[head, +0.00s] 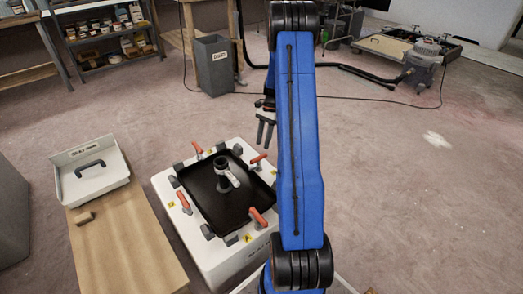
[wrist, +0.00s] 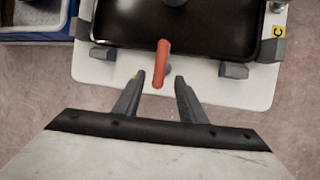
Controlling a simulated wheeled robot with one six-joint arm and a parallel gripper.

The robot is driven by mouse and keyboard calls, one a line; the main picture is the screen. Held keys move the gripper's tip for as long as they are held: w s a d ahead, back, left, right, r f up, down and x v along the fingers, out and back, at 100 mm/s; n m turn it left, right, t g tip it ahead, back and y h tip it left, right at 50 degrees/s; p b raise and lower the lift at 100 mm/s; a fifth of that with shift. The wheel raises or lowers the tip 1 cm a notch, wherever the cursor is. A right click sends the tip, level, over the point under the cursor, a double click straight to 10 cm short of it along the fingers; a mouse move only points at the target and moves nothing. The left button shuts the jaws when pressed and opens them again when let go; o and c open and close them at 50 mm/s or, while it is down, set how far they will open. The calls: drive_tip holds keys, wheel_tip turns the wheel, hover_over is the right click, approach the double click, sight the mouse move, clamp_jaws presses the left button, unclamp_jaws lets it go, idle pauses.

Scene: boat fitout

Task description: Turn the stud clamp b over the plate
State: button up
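The dark plate (head: 215,188) lies on a white block (head: 228,270) with orange-handled clamps around it. The clamp at its back right (head: 258,158) seems to be stud clamp b; its letter cannot be read. In the wrist view its orange handle (wrist: 161,62) reaches from the plate's edge outward, towards my gripper. My gripper (head: 265,141) is near this clamp at the back right. In the wrist view my gripper (wrist: 158,76) is open, one finger on each side of the handle, with gaps. The clamp's stud and lower part are hidden.
Other orange-handled clamps stand at the front right (head: 258,217), back left (head: 197,147) and front left (head: 184,203). Grey blocks edge the plate, and a dark post (head: 224,172) rises from it. A wooden bench (head: 125,245) with a white tray stands left.

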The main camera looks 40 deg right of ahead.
drive_tip(key=v, duration=1)
drive_tip(key=shift+d+r, duration=0.15)
drive_tip(key=shift+r, duration=0.2)
drive_tip(key=s+a+r+n+t+h, duration=0.15)
drive_tip(key=s+a+r+n, duration=0.35)
drive_tip(key=a+r, duration=0.65)
drive_tip(key=s+a+r+n+t+h, duration=0.15)
drive_tip(key=s+a+r+n, duration=0.3)
drive_tip(key=a+r, duration=0.7)
drive_tip(key=s+a+f+n+t, duration=0.1)
drive_tip(key=s+a+n, duration=0.3)
drive_tip(key=s+a, duration=0.4)
drive_tip(key=s+a+f+n+t+h, duration=0.1)
drive_tip(key=s+a+n, duration=0.4)
drive_tip(key=s, duration=1)
drive_tip(key=a+t, duration=0.1)
drive_tip(key=a, duration=0.2)
drive_tip(key=shift+a+f+t+h, duration=0.25)
drive_tip(key=shift+t+h, duration=0.05)
drive_tip(key=shift+t, duration=0.1)
